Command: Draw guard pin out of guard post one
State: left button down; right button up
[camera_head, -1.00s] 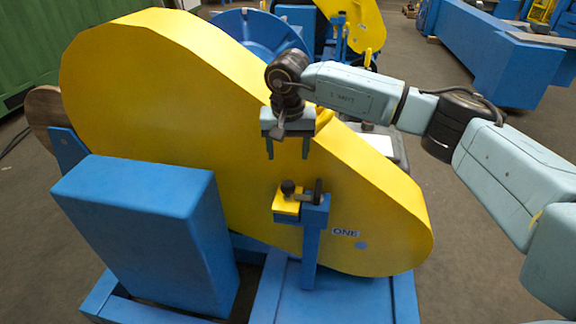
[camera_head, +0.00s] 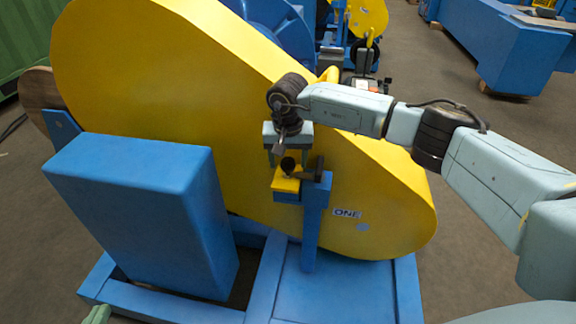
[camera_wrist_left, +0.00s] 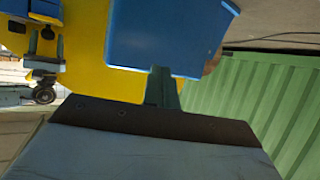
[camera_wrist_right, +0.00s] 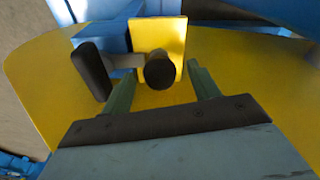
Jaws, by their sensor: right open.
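The guard pin shows as a black round knob (camera_head: 288,164) over a small yellow block (camera_head: 286,184) on the blue guard post one (camera_head: 313,225). A plate beside the post reads ONE. My right gripper (camera_head: 289,157) points down with its fingers apart, just above and around the knob. In the right wrist view the knob (camera_wrist_right: 160,70) lies between the fingertips, with a gap on each side. The pin's shank is hidden. My left gripper (camera_wrist_left: 162,86) is empty, its fingers together, facing a blue block; its tip shows at the lower left of the head view (camera_head: 97,315).
A black upright tab (camera_wrist_right: 91,70) stands beside the knob, joined by a grey bar. The large yellow chain guard (camera_head: 200,100) rises right behind the post. A blue box (camera_head: 135,210) stands to the left on the blue frame (camera_head: 180,312).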

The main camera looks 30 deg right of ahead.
pick_arm(q)
jog(key=shift+w+d+r+t+h, duration=0.15)
jog(key=shift+w+d+r+t, duration=0.1)
jog(key=shift+r+t, duration=0.2)
jog(key=shift+w+d+r+t+h, duration=0.1)
jog(key=shift+w+r+t+h, duration=0.1)
jog(key=shift+r+t, duration=0.25)
pick_arm(e)
jog(key=shift+w+f, duration=0.1)
jog(key=shift+f, duration=0.65)
pick_arm(q)
jog(key=shift+r, duration=0.1)
pick_arm(e)
jog(key=shift+c, duration=0.3)
